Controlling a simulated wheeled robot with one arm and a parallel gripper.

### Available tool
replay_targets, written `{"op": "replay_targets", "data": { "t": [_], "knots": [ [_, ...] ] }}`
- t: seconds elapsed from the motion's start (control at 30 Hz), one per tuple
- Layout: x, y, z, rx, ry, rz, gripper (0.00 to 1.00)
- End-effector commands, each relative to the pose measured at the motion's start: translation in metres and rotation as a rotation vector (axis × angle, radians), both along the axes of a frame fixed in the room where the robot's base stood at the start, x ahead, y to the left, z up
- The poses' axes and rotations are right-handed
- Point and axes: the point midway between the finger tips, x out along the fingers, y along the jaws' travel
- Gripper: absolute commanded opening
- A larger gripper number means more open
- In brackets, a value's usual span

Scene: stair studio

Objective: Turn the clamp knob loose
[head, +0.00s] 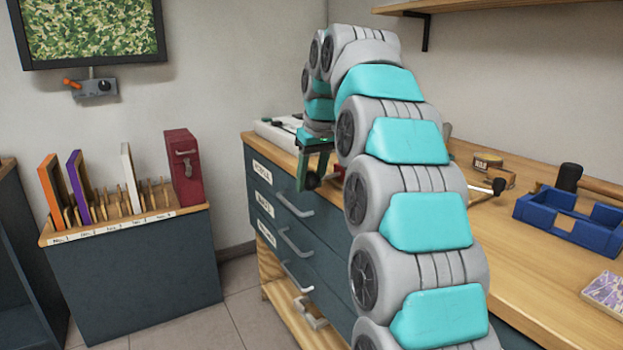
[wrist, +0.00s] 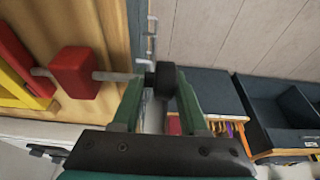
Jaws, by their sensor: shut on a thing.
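The clamp knob is dark and round; in the wrist view the knob (wrist: 163,78) sits between the tips of my two green fingers. My gripper (wrist: 160,82) is shut on it. In the head view my gripper (head: 312,174) points down at the bench's left front edge, with the dark knob (head: 311,181) at its fingertips. In the wrist view a metal rod (wrist: 113,76) runs from the knob's side to a red block (wrist: 75,73) over the wooden top. Part of the knob is hidden by my fingers.
The bench (head: 540,250) has drawers (head: 285,215) below the knob. A blue tray (head: 570,218) and a black-tipped rod (head: 497,187) lie farther right. A low cabinet (head: 140,275) with upright panels and a red box (head: 183,165) stands left, across open floor.

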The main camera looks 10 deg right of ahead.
Motion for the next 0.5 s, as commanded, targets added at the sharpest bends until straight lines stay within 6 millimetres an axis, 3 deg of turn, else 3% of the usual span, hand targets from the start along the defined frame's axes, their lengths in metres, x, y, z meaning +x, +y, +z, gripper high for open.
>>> {"op": "replay_targets", "data": {
  "t": [0.03, 0.17, 0.2, 0.33, 0.5],
  "knots": [
    [-0.0013, 0.0095, -0.0025, 0.006, 0.008, 0.016, 0.00],
    [-0.0013, 0.0095, -0.0026, 0.006, 0.008, 0.016, 0.00],
    [-0.0012, 0.0095, -0.0027, 0.006, 0.008, 0.016, 0.44],
    [-0.0008, 0.0083, -0.0025, 0.006, 0.007, 0.015, 0.59],
    [-0.0004, 0.0064, -0.0015, 0.006, 0.004, 0.012, 0.60]
  ]
}}
